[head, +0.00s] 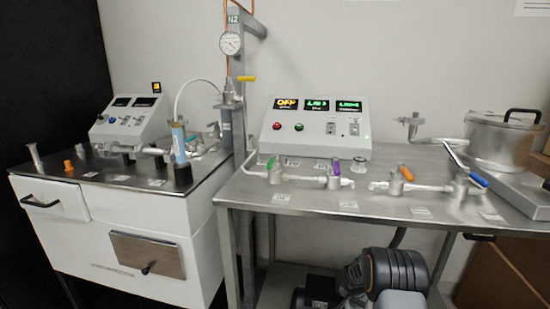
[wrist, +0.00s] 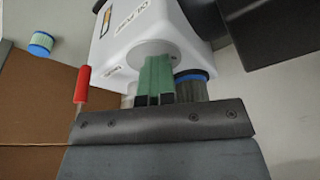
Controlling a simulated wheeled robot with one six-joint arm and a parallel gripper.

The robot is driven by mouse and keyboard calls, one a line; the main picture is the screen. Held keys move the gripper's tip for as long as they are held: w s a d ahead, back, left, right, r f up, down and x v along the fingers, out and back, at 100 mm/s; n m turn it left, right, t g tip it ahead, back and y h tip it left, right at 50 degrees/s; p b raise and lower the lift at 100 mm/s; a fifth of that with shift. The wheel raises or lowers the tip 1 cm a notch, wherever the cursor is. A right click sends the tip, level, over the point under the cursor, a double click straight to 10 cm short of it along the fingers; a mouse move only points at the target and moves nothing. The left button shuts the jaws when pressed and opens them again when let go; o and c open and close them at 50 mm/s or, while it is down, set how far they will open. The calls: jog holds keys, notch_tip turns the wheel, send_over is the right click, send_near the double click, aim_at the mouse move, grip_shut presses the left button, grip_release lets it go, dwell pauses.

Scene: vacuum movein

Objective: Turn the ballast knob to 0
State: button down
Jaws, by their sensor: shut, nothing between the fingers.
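In the wrist view, the white pump housing (wrist: 112,45) fills the upper middle, with a dark printed label on its face. A pale round part (wrist: 140,54), which looks like the ballast knob, faces me beside a small printed word. My gripper (wrist: 156,62) is shut with nothing held. Its green fingers point at this round part and overlap it; I cannot tell whether they touch it. The knob's pointer and scale cannot be read. In the head view, the dark pump motor (head: 395,268) stands below the right bench; my gripper is not in that view.
A red handle (wrist: 82,85) stands left of the housing, and a blue-rimmed cylinder (wrist: 190,86) is close right of my fingers. A black body (wrist: 275,28) is at upper right. The steel bench top (head: 350,205) with valves lies above the pump; a brown box (head: 500,275) stands right.

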jog(key=shift+s+d+f, duration=0.2)
jog(key=shift+s+f, duration=0.25)
jog(key=shift+f, duration=0.15)
jog(key=shift+s+d+b, duration=0.25)
jog(key=shift+s+b, duration=0.05)
jog(key=shift+b, duration=0.3)
jog(key=shift+s+d+b, duration=0.25)
jog(key=shift+d+b, duration=0.1)
jog(key=shift+d, duration=0.1)
jog(key=shift+s, duration=0.35)
jog(key=shift+r, duration=0.15)
notch_tip(320, 180, up, 6)
jog(key=p, duration=0.3)
jog(key=shift+w+a+p, duration=0.25)
jog(key=shift+p, duration=0.05)
jog(key=shift+r, duration=0.1)
